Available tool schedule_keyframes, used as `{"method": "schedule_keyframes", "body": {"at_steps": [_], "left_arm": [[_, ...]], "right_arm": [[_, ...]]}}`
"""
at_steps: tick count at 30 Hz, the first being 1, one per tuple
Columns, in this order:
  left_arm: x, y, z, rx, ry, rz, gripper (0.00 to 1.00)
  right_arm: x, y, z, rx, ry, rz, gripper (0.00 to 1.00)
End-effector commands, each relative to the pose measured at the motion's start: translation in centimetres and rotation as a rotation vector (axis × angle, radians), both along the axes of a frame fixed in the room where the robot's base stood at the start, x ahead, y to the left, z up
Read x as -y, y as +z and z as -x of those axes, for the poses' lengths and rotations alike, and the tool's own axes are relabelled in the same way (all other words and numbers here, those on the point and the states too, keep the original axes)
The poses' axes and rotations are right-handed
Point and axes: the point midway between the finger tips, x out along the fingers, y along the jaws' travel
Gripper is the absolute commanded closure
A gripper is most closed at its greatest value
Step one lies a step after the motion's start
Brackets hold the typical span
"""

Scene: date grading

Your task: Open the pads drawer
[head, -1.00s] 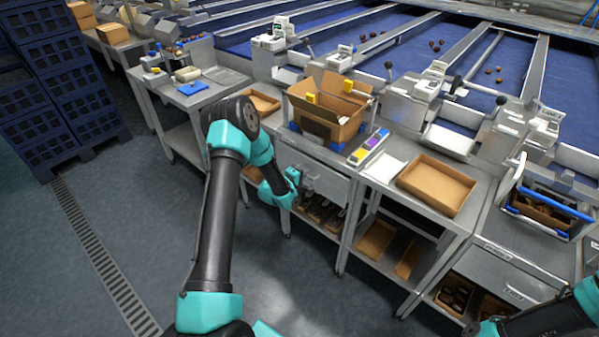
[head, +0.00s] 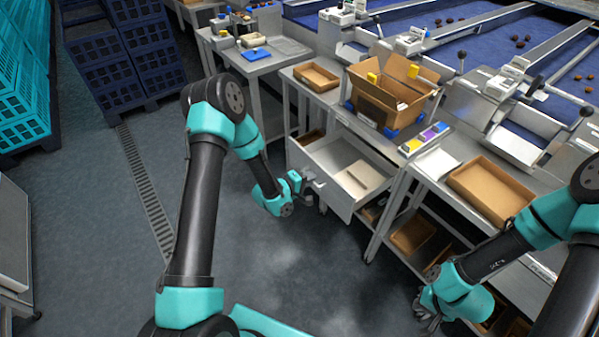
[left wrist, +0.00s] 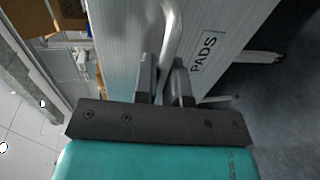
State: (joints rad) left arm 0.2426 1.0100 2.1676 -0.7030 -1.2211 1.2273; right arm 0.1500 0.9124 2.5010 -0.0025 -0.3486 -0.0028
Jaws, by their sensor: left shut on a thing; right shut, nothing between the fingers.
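The pads drawer (head: 325,189) is pulled out from under the bench top in the head view, and a pale flat item (head: 361,178) lies inside it. In the left wrist view its front (left wrist: 222,30) bears the label PADS. My left gripper (head: 308,183) is at the drawer front, shut on the curved metal handle (left wrist: 172,40), which passes between its fingers in the left wrist view (left wrist: 165,85). My right gripper (head: 428,312) is shut and empty, low in front of the benches at the right.
An open cardboard box (head: 385,103) stands on the bench above the drawer. A shallow brown tray (head: 490,190) lies on the bench to the right. Blue crates (head: 125,60) are stacked at the back left. The floor left of the drawer is clear.

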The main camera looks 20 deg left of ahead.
Motion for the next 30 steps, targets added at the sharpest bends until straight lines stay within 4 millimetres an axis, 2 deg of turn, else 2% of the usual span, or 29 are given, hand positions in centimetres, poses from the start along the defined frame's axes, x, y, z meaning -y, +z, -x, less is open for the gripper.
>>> {"method": "schedule_keyframes", "body": {"at_steps": [14,15,22,30], "left_arm": [[0.62,0.01,0.28,0.0,-0.017,0.0,1.0],[0.62,0.01,0.28,0.0,-0.017,0.0,0.87],[0.62,0.01,0.28,0.0,-0.016,-0.001,0.65],[0.56,0.02,0.35,0.0,-0.016,-0.001,0.65]], "right_arm": [[0.01,0.0,0.0,0.0,0.0,0.0,1.0],[0.01,0.0,0.0,0.0,0.0,0.0,1.0],[0.01,0.0,0.0,0.0,0.0,0.0,1.0],[0.01,0.0,0.0,0.0,0.0,0.0,1.0]]}}
